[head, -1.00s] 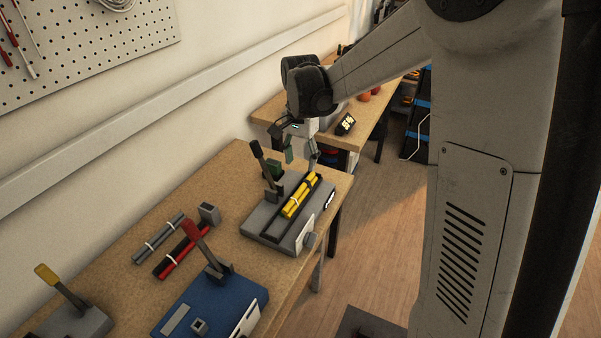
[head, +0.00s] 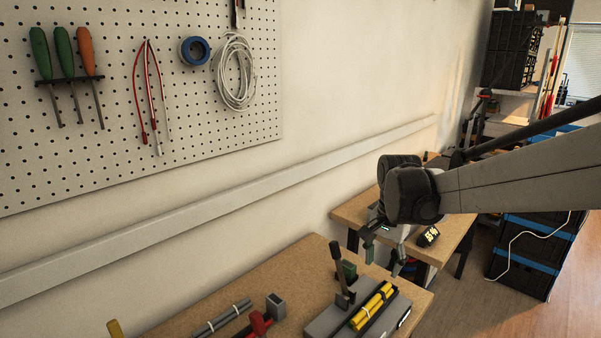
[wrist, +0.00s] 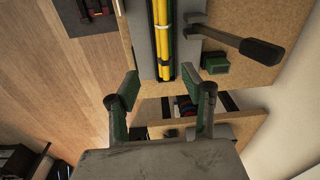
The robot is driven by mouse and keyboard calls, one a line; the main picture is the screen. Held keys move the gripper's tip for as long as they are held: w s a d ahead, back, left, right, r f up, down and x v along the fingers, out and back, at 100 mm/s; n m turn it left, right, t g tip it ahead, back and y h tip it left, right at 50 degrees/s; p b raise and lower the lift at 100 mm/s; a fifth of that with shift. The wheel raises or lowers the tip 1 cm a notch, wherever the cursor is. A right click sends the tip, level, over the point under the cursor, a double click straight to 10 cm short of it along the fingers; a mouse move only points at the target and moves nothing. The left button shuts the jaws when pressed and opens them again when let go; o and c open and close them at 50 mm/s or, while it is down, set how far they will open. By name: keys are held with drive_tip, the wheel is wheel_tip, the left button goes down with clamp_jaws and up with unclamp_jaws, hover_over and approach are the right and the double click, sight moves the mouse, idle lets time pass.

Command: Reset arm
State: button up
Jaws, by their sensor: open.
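My gripper (head: 383,250) hangs from my arm above the far right end of the front workbench. It is open, with its two fingers apart and nothing between them. In the wrist view my gripper (wrist: 162,100) also shows open, with green pads on the fingers. The grey fixture (head: 324,323) with a bundle of yellow rods (head: 372,306) lies near it, and the rods also show in the wrist view (wrist: 163,45).
The front workbench (head: 282,276) also holds grey rods (head: 222,319), a red lever (head: 260,323) and a small grey block (head: 275,305). A second bench (head: 352,211) stands behind. A rail (head: 200,212) and a pegboard (head: 130,150) are on the wall. Black crates (head: 530,255) stand at right.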

drive_tip(key=s+a+r+n+t, duration=0.1)
drive_tip(key=s+r+n+t, duration=0.1)
drive_tip(key=s, duration=0.9)
drive_tip(key=s+a+r+n+t, duration=0.1)
drive_tip(key=s+n+t, duration=0.3)
drive_tip(key=s, duration=0.8)
drive_tip(key=shift+r+n, duration=0.75)
drive_tip(key=shift+n, duration=0.45)
